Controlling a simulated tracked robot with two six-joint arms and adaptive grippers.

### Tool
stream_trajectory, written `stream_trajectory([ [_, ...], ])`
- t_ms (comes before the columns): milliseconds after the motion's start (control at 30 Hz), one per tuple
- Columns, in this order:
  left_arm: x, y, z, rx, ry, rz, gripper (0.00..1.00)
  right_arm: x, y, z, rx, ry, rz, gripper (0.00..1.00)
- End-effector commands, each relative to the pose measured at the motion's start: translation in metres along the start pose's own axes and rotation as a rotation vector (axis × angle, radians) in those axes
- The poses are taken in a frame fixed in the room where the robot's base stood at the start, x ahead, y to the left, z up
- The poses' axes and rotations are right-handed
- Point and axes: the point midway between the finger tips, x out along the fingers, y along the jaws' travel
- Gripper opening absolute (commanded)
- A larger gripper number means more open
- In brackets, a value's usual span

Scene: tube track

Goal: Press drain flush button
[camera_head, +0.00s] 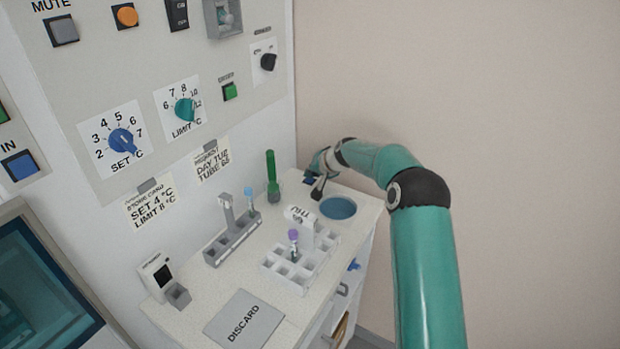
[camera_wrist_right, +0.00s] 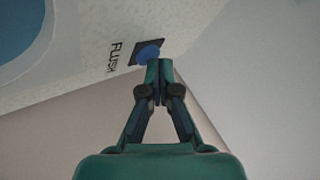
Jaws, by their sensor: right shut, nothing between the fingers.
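The flush button is a blue round cap on a dark square base (camera_wrist_right: 148,52), with the word FLUSH printed beside it on the counter. In the head view the button (camera_head: 309,180) shows as a small blue patch at the counter's back right corner. My right gripper (camera_wrist_right: 159,66) is shut and empty, its fingertips right at the near edge of the button; I cannot tell whether they touch it. In the head view the right gripper (camera_head: 318,188) is small and partly hidden by its own wrist. The blue drain basin (camera_head: 338,208) lies just in front of it. My left gripper is not in view.
A white rack (camera_head: 300,266) with a purple-capped tube and a grey rack (camera_head: 232,240) stand farther forward. A DISCARD pad (camera_head: 243,318) lies at the front. The wall panel (camera_head: 95,90) is at left.

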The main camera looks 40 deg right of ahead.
Motion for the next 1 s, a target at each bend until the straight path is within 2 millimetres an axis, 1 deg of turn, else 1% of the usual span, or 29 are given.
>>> stream_trajectory([
  [400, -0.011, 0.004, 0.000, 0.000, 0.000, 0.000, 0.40, -0.011, -0.009, -0.008, -0.001, -0.001, 0.000, 0.00],
  [800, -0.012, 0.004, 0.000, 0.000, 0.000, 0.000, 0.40, -0.012, -0.010, -0.009, 0.000, -0.001, 0.000, 0.00],
  [1000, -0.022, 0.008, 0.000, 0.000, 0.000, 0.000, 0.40, -0.023, -0.018, -0.016, 0.000, -0.001, -0.001, 0.00],
])
